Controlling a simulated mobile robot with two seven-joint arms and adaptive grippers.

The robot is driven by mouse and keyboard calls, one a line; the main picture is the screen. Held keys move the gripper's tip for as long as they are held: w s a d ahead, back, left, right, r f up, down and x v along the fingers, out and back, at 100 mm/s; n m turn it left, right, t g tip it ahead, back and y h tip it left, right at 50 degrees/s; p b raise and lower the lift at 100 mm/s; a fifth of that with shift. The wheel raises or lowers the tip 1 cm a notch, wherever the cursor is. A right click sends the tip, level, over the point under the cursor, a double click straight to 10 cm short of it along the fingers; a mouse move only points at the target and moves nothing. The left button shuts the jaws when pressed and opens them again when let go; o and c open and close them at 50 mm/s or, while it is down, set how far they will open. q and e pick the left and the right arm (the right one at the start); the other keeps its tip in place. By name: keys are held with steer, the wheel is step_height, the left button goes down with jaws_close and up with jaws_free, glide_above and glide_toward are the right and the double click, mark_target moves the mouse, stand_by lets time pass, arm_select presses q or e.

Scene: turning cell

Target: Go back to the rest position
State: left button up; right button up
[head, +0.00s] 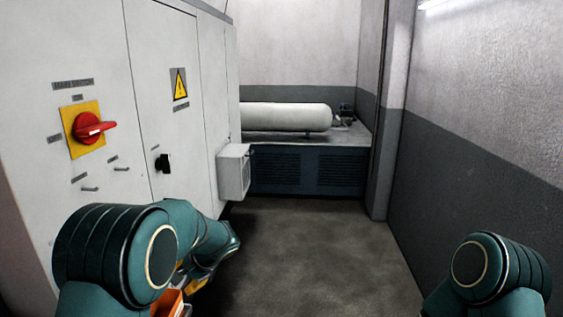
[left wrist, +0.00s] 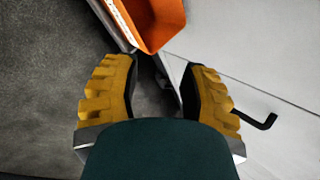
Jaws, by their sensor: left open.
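My left gripper (left wrist: 158,75) shows in the left wrist view with its two yellow ridged fingers spread apart and nothing between them. In the head view my left arm comes in at the lower left, and only small yellow parts of the left gripper (head: 195,284) show below the arm. The gripper is low, close to the front of the white cabinet (head: 140,60). Of my right arm, only a teal joint shows at the lower right of the head view. The right gripper is out of view.
An orange bin (left wrist: 150,18) is just beyond the left fingertips; it also shows in the head view (head: 168,303). The cabinet carries a red rotary switch (head: 88,127) and a black handle (head: 162,163). A white tank (head: 285,117) lies at the back. The grey floor (head: 310,240) ahead is clear.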

arm_select(q)
steer(key=s+d+f+n+g+h, duration=0.1)
steer(key=s+d+f+h, duration=0.3)
steer(key=s+f, duration=0.4)
steer(key=s+d+f+n+g+h, duration=0.1)
steer(key=s+d+f+h, duration=0.3)
steer(key=f, duration=0.7)
steer(key=s+d+f+n+h, duration=0.1)
steer(key=s+d+f+n, duration=0.1)
steer(key=s, duration=0.6)
steer(key=s+d+f+n+t+h, duration=0.1)
steer(key=s+d+f+n+h, duration=0.1)
steer(key=s+d+n, duration=0.3)
steer(key=s, duration=0.3)
steer(key=shift+f, duration=0.1)
